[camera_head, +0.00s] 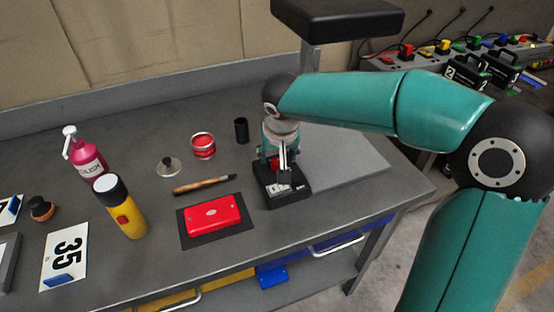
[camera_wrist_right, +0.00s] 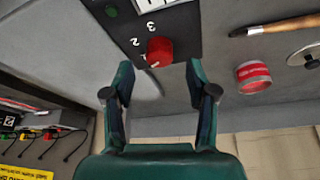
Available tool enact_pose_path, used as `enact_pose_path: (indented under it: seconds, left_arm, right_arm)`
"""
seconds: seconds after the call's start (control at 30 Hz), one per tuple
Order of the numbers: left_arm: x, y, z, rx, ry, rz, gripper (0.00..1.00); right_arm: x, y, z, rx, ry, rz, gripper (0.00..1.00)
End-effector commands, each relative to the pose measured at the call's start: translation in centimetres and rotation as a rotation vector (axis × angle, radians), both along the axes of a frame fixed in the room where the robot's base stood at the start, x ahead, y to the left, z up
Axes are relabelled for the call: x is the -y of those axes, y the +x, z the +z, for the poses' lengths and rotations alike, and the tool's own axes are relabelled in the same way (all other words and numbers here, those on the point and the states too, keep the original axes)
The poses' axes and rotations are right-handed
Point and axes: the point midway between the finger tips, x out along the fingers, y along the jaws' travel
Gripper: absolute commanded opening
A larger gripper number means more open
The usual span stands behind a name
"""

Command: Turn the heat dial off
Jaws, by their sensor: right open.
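The heat dial is a red knob (camera_wrist_right: 160,50) on the dark face of a small black box (camera_head: 268,196) near the right part of the bench. Printed digits 3, 2 and 1 run beside the knob, and a pale mark shows on its lower edge near the 1. In the head view only a bit of red (camera_head: 275,163) shows behind my gripper. My right gripper (camera_head: 284,168) is open above the box. In the right wrist view its fingertips (camera_wrist_right: 159,66) stand apart on either side of the knob, with gaps to it. My left gripper is out of view.
A red case (camera_head: 212,215) on a dark mat, a wooden-handled tool (camera_head: 205,185), a red tin (camera_head: 203,145) and a black cup (camera_head: 241,130) lie left of the box. A yellow flask (camera_head: 122,210) and pink bottle (camera_head: 84,155) stand further left.

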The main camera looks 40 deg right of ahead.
Motion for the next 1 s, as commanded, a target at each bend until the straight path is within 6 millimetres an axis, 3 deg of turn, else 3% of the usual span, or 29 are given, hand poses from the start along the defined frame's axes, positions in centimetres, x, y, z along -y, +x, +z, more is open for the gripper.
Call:
enact_pose_path:
  seconds: [0.2,0.6,0.93,1.0]
  left_arm:
    - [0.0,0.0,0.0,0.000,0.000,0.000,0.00]
    - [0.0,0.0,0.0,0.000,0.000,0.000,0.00]
    - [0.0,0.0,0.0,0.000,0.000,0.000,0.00]
    - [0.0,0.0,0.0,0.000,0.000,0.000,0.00]
  right_arm:
    - [0.4,0.9,-2.5,-0.002,0.000,0.000,0.57]
    - [0.5,1.1,-3.0,0.001,0.000,0.001,0.57]
    - [0.5,1.1,-3.0,0.001,0.000,0.001,0.02]
    - [0.5,1.1,-3.0,0.001,0.000,0.001,0.00]
